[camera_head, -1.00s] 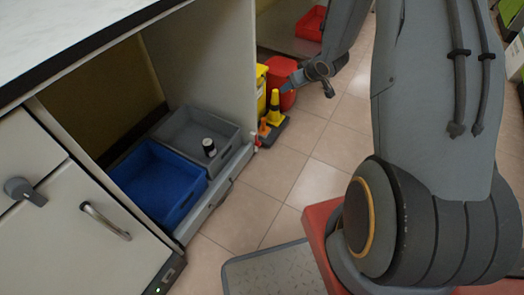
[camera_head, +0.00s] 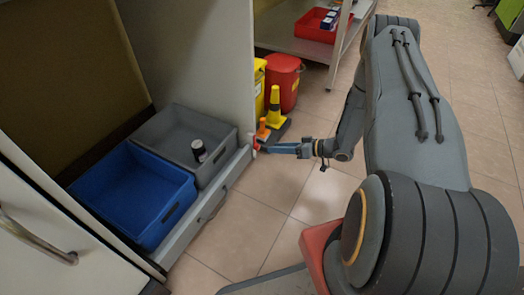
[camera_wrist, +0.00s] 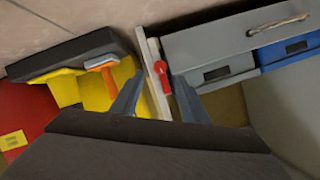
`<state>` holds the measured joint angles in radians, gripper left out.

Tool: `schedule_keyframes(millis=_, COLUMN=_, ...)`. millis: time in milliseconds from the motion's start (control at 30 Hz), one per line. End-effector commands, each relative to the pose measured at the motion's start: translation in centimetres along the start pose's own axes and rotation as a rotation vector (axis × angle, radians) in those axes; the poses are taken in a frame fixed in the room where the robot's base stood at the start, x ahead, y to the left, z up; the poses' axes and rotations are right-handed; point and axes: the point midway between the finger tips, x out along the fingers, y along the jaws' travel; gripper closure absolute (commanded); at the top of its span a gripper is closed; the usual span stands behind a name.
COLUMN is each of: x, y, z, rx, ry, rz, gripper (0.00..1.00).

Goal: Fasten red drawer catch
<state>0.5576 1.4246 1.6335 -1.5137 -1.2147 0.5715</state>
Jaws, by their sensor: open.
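The red catch (camera_head: 256,145) is small and sits at the far end of the low drawer (camera_head: 207,215), beside the cabinet's side panel. In the wrist view the red catch (camera_wrist: 161,74) lies between my two fingers, against a pale edge beside the drawer front (camera_wrist: 215,40). My gripper (camera_head: 268,148) reaches in from the right at the catch in the head view. In the wrist view my gripper (camera_wrist: 158,82) is open, its fingers on either side of the catch. I cannot tell whether either finger touches it.
Cones (camera_head: 275,108), a yellow container (camera_head: 259,85) and a red bin (camera_head: 284,78) stand close behind my gripper. The tiled floor (camera_head: 240,225) right of the drawer is clear.

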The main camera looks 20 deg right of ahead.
Motion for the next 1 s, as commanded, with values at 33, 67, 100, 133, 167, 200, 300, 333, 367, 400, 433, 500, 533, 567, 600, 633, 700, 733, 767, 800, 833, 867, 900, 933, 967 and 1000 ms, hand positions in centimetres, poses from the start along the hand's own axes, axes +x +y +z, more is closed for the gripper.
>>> schedule_keyframes(millis=33, x=0.6, y=0.0, z=0.1, rx=-0.001, ry=-0.001, rz=-0.003, gripper=0.59)
schedule_keyframes(millis=67, x=0.9, y=0.0, z=0.1, rx=-0.001, ry=-0.001, rz=-0.003, gripper=0.59)
schedule_keyframes(millis=100, x=1.5, y=0.0, z=0.1, rx=-0.001, ry=-0.001, rz=-0.002, gripper=0.59)
schedule_keyframes(millis=133, x=2.0, y=0.0, z=0.1, rx=-0.001, ry=-0.001, rz=-0.002, gripper=0.59)
schedule_keyframes(millis=167, x=2.5, y=0.0, z=0.1, rx=-0.002, ry=-0.002, rz=-0.003, gripper=0.59)
schedule_keyframes(millis=200, x=3.1, y=0.0, z=0.1, rx=-0.002, ry=-0.002, rz=-0.002, gripper=0.59)
schedule_keyframes(millis=300, x=4.7, y=0.0, z=0.1, rx=-0.002, ry=-0.002, rz=-0.002, gripper=0.59)
schedule_keyframes(millis=333, x=5.1, y=0.0, z=0.1, rx=-0.001, ry=-0.001, rz=-0.001, gripper=0.59)
schedule_keyframes(millis=367, x=5.5, y=0.0, z=0.1, rx=-0.001, ry=-0.001, rz=-0.001, gripper=0.59)
schedule_keyframes(millis=400, x=6.0, y=0.0, z=0.1, rx=-0.002, ry=-0.002, rz=-0.002, gripper=0.59)
schedule_keyframes(millis=433, x=6.3, y=0.0, z=0.1, rx=-0.002, ry=-0.002, rz=-0.001, gripper=0.59)
schedule_keyframes(millis=500, x=6.9, y=0.0, z=0.1, rx=-0.001, ry=-0.001, rz=0.000, gripper=0.59)
schedule_keyframes(millis=533, x=7.0, y=0.0, z=0.0, rx=-0.001, ry=-0.001, rz=0.000, gripper=0.59)
schedule_keyframes(millis=567, x=7.2, y=0.0, z=0.0, rx=-0.001, ry=-0.001, rz=0.000, gripper=0.59)
schedule_keyframes(millis=600, x=7.3, y=0.0, z=0.0, rx=-0.001, ry=-0.001, rz=0.000, gripper=0.59)
schedule_keyframes(millis=633, x=7.4, y=0.0, z=0.0, rx=-0.001, ry=-0.001, rz=0.000, gripper=0.59)
schedule_keyframes(millis=700, x=7.5, y=0.0, z=0.0, rx=-0.001, ry=-0.001, rz=0.001, gripper=0.59)
schedule_keyframes(millis=733, x=7.5, y=-0.1, z=-0.1, rx=-0.001, ry=-0.001, rz=0.001, gripper=0.59)
schedule_keyframes(millis=767, x=7.5, y=-0.1, z=-0.1, rx=-0.001, ry=-0.001, rz=0.001, gripper=0.59)
schedule_keyframes(millis=800, x=7.5, y=-0.1, z=-0.1, rx=-0.001, ry=-0.001, rz=0.001, gripper=0.59)
schedule_keyframes(millis=833, x=7.4, y=-0.1, z=-0.1, rx=-0.001, ry=-0.001, rz=0.001, gripper=0.59)
schedule_keyframes(millis=867, x=7.4, y=-0.1, z=-0.1, rx=-0.001, ry=-0.001, rz=0.001, gripper=0.59)
schedule_keyframes(millis=900, x=7.4, y=-0.1, z=-0.1, rx=-0.001, ry=-0.001, rz=0.001, gripper=0.62)
schedule_keyframes(millis=933, x=7.4, y=-0.1, z=-0.1, rx=-0.001, ry=-0.001, rz=0.001, gripper=0.67)
schedule_keyframes(millis=967, x=7.4, y=-0.1, z=-0.1, rx=-0.001, ry=-0.001, rz=0.001, gripper=0.72)
schedule_keyframes(millis=1000, x=7.4, y=-0.1, z=-0.1, rx=-0.001, ry=-0.001, rz=0.001, gripper=0.79)
